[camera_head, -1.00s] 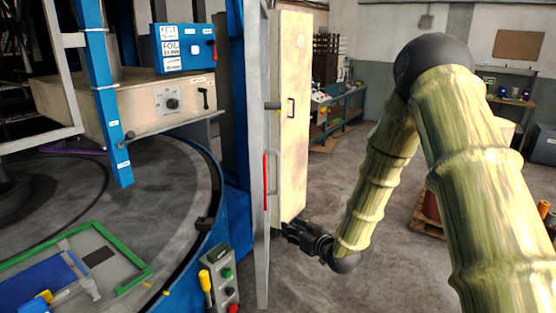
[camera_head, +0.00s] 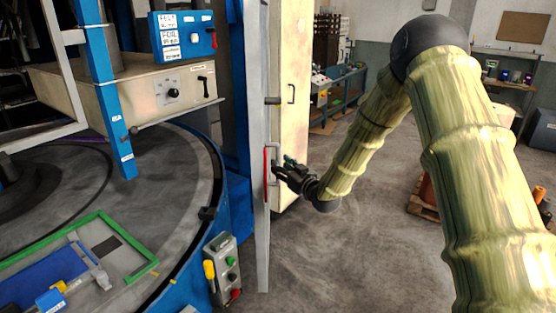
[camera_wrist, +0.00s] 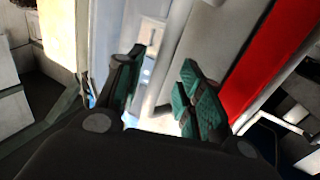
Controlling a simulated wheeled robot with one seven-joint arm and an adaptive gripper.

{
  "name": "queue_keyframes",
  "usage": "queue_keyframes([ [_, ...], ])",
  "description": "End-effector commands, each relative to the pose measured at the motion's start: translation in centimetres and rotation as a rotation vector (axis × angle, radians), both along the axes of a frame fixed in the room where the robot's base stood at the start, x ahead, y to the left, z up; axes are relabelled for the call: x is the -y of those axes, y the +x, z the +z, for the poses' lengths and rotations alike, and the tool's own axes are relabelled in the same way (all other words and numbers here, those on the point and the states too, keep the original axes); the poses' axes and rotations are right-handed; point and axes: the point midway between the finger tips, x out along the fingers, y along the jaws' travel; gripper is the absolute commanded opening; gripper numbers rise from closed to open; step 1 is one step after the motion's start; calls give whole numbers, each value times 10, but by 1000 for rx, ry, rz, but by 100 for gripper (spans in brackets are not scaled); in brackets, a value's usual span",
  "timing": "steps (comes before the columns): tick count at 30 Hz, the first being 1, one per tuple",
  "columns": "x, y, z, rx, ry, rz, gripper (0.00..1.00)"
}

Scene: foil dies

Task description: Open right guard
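The right guard (camera_head: 262,110) is a tall pale grey panel seen nearly edge-on, with a red strip (camera_head: 266,175) and a grey bar handle (camera_head: 277,150) on its right side. My gripper (camera_head: 281,170) is at the handle's height, right against it from the right. In the wrist view, the two green-padded fingers (camera_wrist: 160,88) stand apart, with a pale upright bar (camera_wrist: 172,50), apparently the handle, between or just beyond them. The red strip also shows there (camera_wrist: 270,60). Whether a finger touches the bar cannot be told.
The round machine table (camera_head: 170,180) with a green frame (camera_head: 130,250) lies left of the guard. A control box (camera_head: 224,270) stands near its front edge. A cream cabinet (camera_head: 292,60) stands behind the guard.

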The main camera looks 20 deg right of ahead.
Motion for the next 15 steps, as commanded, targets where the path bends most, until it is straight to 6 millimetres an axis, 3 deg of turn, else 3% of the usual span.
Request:
queue_keyframes([
  [6,-6,20,1,1,0,1,37],
  [15,-8,26,0,0,1,0,37],
])
